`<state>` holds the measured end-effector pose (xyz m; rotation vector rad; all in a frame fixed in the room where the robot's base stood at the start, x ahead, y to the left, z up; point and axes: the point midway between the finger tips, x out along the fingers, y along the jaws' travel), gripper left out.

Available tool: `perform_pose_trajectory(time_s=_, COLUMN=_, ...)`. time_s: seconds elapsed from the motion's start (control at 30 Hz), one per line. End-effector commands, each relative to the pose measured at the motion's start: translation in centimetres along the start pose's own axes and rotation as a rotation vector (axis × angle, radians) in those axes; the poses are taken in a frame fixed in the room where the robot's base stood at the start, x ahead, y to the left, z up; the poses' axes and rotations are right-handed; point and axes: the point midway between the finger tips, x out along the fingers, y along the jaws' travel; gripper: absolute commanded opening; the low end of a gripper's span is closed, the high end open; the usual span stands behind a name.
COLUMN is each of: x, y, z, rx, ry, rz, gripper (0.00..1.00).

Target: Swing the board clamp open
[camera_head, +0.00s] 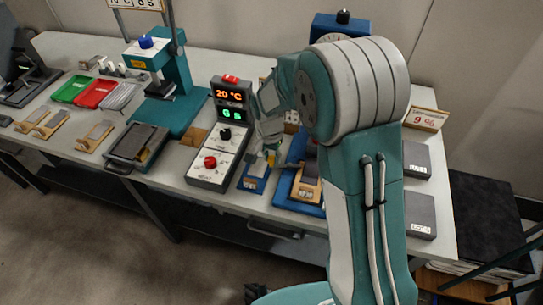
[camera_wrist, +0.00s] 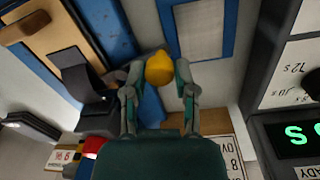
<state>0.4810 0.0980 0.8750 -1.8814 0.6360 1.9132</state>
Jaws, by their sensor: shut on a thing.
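The board clamp shows in the wrist view as a dark grey bracket (camera_wrist: 82,75) beside a blue base (camera_wrist: 103,28). A yellow knob (camera_wrist: 159,68), seemingly the end of its handle, lies between the fingers of my gripper (camera_wrist: 160,88), nearer the left finger. My gripper is shut on this knob. A wooden board (camera_wrist: 35,25) lies on the blue base at the upper left. In the head view my gripper (camera_head: 268,150) is low over the bench, just left of the board (camera_head: 306,185) on its blue base (camera_head: 300,207). My arm hides part of the clamp.
A blue-edged plate (camera_head: 254,183) lies just in front of my gripper. A control box (camera_head: 215,160) with lit displays stands close on the left. A teal press (camera_head: 175,75) is farther left. Grey blocks (camera_head: 420,215) lie right of my arm.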

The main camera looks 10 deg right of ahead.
Motion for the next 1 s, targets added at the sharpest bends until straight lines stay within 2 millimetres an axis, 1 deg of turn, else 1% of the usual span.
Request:
perform_pose_trajectory(time_s=0.17, x=0.1, y=0.0, z=0.2, rx=-0.037, ry=0.002, rz=0.0, gripper=0.0)
perform_pose_trajectory(time_s=0.37, x=0.1, y=0.3, z=0.7, rx=-0.144, ry=0.008, rz=-0.001, gripper=0.0)
perform_pose_trajectory(time_s=0.67, x=0.1, y=1.3, z=1.8, rx=-0.407, ry=0.021, rz=-0.001, gripper=0.0)
perform_pose_trajectory(time_s=1.0, x=0.2, y=2.8, z=2.6, rx=-0.729, ry=0.036, rz=0.0, gripper=0.0)
